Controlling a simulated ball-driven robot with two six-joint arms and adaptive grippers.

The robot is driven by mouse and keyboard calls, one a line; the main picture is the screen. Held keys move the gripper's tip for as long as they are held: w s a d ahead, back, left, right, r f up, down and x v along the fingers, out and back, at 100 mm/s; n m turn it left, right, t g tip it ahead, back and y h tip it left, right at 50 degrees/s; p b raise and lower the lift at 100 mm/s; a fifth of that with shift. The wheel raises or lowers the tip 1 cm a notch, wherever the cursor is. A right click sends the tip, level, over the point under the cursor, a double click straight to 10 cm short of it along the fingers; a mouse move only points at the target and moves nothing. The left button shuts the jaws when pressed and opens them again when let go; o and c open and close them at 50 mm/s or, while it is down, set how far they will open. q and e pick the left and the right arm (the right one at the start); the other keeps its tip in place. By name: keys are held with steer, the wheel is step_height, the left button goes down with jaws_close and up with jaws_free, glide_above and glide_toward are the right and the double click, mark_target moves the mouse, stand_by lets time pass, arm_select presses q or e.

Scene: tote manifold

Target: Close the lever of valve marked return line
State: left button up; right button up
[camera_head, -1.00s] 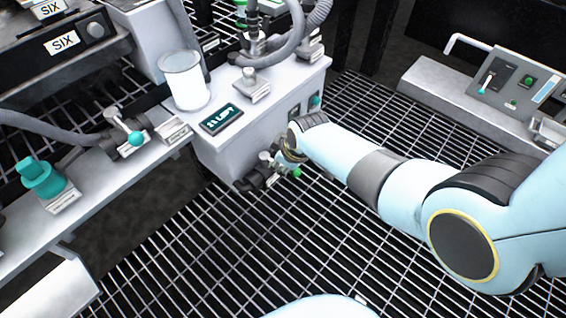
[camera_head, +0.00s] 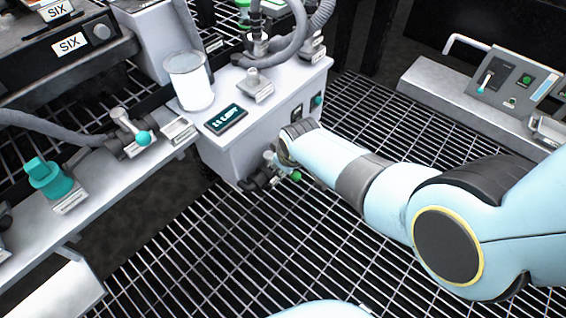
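A small valve (camera_head: 260,180) with a light lever and a green knob (camera_head: 295,176) sits low on the front of the white box (camera_head: 225,158). My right gripper (camera_head: 280,158) is at this valve, beside its lever. The wrist hides most of the fingers, so I cannot tell whether they are open or shut, or touching the lever. Another valve (camera_head: 130,130) with a teal ball knob stands on the grey shelf at left. The labels are too small to read, so I cannot tell which valve is marked return line. My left gripper is not in view.
A white canister (camera_head: 189,82) and a small display (camera_head: 226,119) are on the box. Grey hoses (camera_head: 285,50) rise behind it. A teal fitting (camera_head: 47,178) stands on the shelf (camera_head: 110,178). A control panel (camera_head: 515,82) is at right. Open grating floor (camera_head: 230,250) lies in front.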

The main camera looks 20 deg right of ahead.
steer(key=shift+o, duration=0.7)
steer(key=shift+s+r, duration=0.1)
steer(key=v, duration=0.7)
steer(key=shift+s, duration=0.1)
